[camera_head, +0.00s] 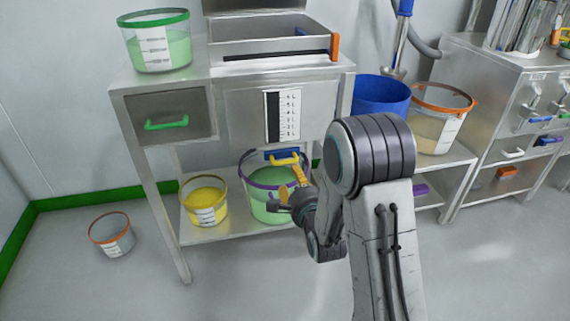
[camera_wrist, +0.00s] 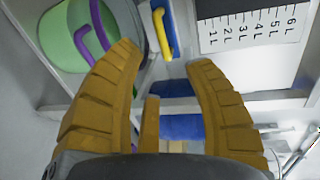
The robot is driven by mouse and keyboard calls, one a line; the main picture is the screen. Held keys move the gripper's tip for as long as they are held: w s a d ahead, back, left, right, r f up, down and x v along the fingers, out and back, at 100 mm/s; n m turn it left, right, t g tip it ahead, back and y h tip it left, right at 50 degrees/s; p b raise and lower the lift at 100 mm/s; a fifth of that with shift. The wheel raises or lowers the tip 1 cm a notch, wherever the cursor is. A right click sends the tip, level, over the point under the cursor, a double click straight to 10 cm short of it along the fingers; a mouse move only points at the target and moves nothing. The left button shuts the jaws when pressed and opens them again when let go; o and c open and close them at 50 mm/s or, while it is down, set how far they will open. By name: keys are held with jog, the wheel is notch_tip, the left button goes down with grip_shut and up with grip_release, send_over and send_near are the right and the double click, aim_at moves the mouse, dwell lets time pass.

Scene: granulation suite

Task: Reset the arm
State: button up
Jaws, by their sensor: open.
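My gripper (camera_head: 299,178) is at the end of my arm, low in front of the metal cabinet's scale panel. A yellow handle (camera_wrist: 163,33) on a blue part lies just beyond the fingertips in that view; the gap between looks small. The handle also shows in the head view (camera_head: 283,161) under the litre scale (camera_head: 283,115). My arm hides part of the shelf and the cabinet's right side.
A bucket of green contents (camera_head: 268,208) with a purple rim and a yellow-filled bucket (camera_head: 204,205) stand on the low shelf. A small orange-rimmed bucket (camera_head: 112,238) is on the floor at left. A blue bucket (camera_head: 381,97) stands at right. Floor in front is clear.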

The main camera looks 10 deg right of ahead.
jog(key=s+r+n+g+p, duration=0.3)
jog(key=s+r+n+p, duration=0.15)
jog(key=r+p, duration=0.75)
jog(key=s+r+n+g+p, duration=0.35)
jog(key=s+r+p, duration=0.25)
jog(key=r+p, duration=0.6)
jog(key=s+r+n+g+p, duration=0.6)
jog(key=s+r+n+p, duration=0.4)
jog(key=s+r+p, duration=0.8)
jog(key=shift+s+r, duration=2.1)
jog(key=shift+r, duration=0.6)
jog(key=shift+o, duration=0.3)
